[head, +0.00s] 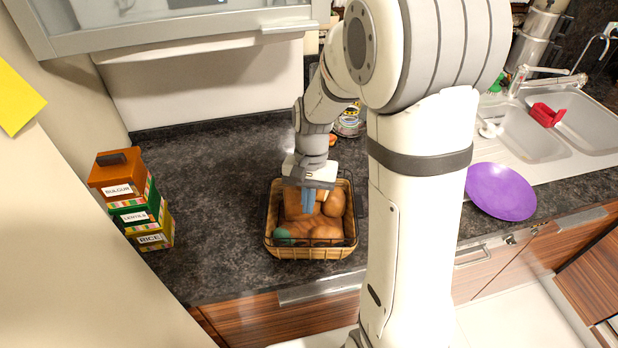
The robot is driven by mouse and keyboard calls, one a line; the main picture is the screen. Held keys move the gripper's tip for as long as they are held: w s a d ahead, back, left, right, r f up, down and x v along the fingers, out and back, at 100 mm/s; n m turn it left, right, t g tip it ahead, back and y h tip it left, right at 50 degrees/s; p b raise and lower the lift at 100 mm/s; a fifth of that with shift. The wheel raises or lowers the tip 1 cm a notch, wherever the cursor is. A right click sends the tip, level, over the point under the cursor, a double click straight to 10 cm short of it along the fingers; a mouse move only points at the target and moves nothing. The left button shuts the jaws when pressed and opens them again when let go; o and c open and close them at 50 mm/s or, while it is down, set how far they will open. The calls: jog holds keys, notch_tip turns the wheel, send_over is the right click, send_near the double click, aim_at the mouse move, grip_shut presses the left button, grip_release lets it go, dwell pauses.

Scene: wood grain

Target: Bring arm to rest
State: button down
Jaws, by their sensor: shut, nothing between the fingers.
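My gripper (308,200) points down over a wicker basket (312,252) on the dark countertop. Its blue fingers are shut with nothing between them. The fingertips overlap the brown rounded items (328,232) in the basket; whether they touch them I cannot tell. My arm reaches out from the right and bends down to the basket. A teal item (283,236) lies at the basket's left front.
Stacked boxes (133,200) labelled bulgur, lentils and rice stand at left. A purple plate (500,191) lies at right by the sink (530,135). A wall cabinet (180,22) hangs above. The dark countertop (215,190) left of the basket is clear.

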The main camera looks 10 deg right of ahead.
jog(key=a+v, duration=0.1)
jog(key=v, duration=0.5)
jog(key=s+d+r+n+t, duration=0.1)
jog(key=s+r+n+t, duration=0.1)
jog(key=s, duration=0.5)
jog(key=s+d+r+n+t+h, duration=0.1)
jog(key=s+d+r+n+t, duration=0.1)
jog(key=s, duration=0.5)
notch_tip(320, 180, up, 3)
jog(key=shift+s+d+r+n+t+b, duration=0.2)
jog(key=shift+d+n+t+b, duration=0.3)
jog(key=shift+t, duration=0.6)
